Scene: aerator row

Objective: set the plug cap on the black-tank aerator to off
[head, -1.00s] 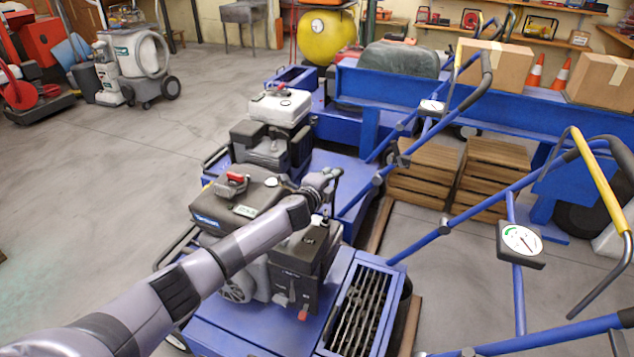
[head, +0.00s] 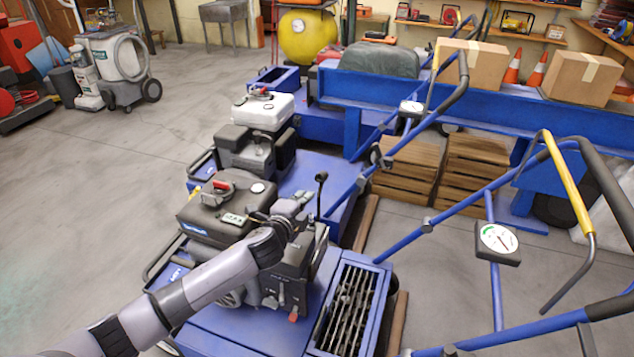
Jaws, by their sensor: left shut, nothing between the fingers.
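The black-tank aerator is the nearest blue machine, with a dark fuel tank (head: 207,216) on its engine. A red-handled part (head: 221,185) sits on top of the tank. My left gripper (head: 303,197) is shut and empty at the right of the tank, above the dark engine housing (head: 292,262). A thin black lever with a round knob (head: 321,177) stands just beyond its fingertips, apart from them in the picture. I cannot make out the plug cap or its setting; the gripper and forearm cover part of the engine. My right gripper is not in view.
A white-tank aerator (head: 264,110) stands behind in the row. Blue handle tubes with a gauge (head: 497,239) and a yellow bar (head: 568,185) cross the right side. Wooden crates (head: 409,167) stand behind them.

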